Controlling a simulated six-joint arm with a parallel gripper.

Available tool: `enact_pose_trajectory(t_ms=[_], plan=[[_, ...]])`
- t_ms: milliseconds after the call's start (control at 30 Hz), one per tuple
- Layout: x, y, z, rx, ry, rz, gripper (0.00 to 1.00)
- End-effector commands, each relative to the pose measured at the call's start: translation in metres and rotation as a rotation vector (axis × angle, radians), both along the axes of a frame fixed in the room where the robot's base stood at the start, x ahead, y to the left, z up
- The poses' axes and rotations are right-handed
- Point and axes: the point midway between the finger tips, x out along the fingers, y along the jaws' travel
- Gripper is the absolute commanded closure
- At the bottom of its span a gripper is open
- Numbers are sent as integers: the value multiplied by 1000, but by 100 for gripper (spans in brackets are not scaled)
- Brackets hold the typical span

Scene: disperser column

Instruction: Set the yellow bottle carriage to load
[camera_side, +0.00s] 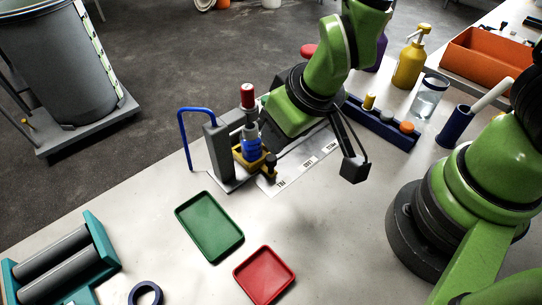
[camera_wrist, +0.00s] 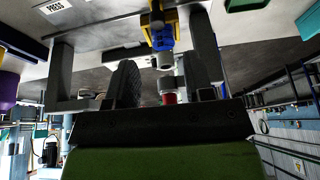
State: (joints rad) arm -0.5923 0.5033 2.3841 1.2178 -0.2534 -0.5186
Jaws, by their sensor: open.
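The yellow bottle carriage (camera_side: 238,152) sits at the foot of the grey column (camera_side: 218,150), with a blue bottle (camera_side: 251,146) on it. A dark knob (camera_side: 270,161) stands at its right side. A plate (camera_side: 292,176) beside it carries the labels FILL, LOAD and PRESS; I cannot tell which label the carriage lines up with. In the wrist view, the carriage (camera_wrist: 171,14) and blue bottle (camera_wrist: 162,46) are at top centre. My gripper (camera_wrist: 132,40) is open, its fingers apart near the carriage.
A red-topped spindle (camera_side: 247,96) rises above the bottle, and a blue bent tube (camera_side: 183,130) stands left of the column. Green (camera_side: 209,226) and red (camera_side: 264,275) trays lie in front. A dark blue rack (camera_side: 385,124) stands behind right. Bare bench lies between.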

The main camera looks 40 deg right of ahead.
Motion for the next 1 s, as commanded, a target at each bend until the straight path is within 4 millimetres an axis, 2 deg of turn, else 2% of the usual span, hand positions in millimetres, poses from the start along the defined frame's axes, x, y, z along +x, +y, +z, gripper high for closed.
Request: enact_pose_trajectory(t_ms=[367,700,1000], plan=[[7,-2,-26,-27,6,2,52],[28,-1,-77,-22,7,2,52],[37,-1,-96,-19,4,2,52]])
